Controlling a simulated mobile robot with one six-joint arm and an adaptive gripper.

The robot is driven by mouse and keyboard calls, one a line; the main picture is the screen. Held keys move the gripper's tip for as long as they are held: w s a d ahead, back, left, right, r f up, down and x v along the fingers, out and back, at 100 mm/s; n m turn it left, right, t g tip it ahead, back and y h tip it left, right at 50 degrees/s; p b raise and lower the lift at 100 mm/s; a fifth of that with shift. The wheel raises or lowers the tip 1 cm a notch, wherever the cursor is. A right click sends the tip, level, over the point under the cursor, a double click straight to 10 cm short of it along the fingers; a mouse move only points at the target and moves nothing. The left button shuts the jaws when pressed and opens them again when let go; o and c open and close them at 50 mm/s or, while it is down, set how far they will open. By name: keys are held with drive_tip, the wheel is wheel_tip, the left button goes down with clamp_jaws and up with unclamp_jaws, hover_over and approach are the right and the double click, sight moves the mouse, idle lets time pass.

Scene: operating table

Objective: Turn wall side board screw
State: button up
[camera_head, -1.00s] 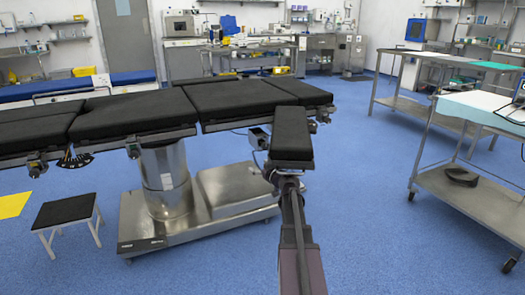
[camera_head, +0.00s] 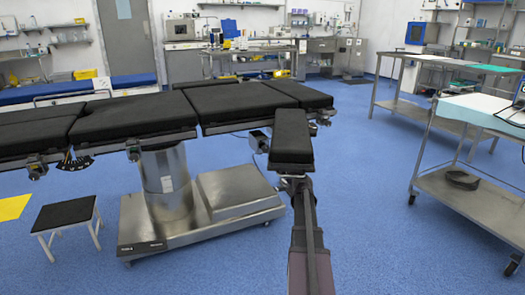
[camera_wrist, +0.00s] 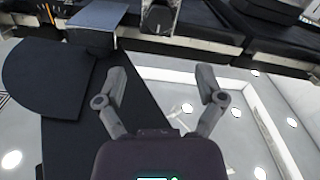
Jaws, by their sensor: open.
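The operating table (camera_head: 130,117) has black pads and a steel column. A black side board (camera_head: 291,138) juts from its near edge towards me. A small dark knob with metal (camera_head: 258,142) sits at the board's left, by the table edge. My arm reaches up to the board's near end, and my gripper is mostly hidden there. In the wrist view my gripper (camera_wrist: 160,78) is open, with nothing between its fingers. A black round knob (camera_wrist: 158,17) on a grey clamp is ahead, beyond the fingertips and apart from them. I cannot tell if it is the screw.
A metal rail (camera_wrist: 180,46) crosses the wrist view below the knob, with dark panels around it. A black-topped stool (camera_head: 64,213) stands at left. A steel cart (camera_head: 480,190) stands at right. Blue floor is open between the table and the cart.

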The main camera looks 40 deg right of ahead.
sight(266, 149)
drive_tip(key=x, duration=1.3)
drive_tip(key=shift+a, duration=0.1)
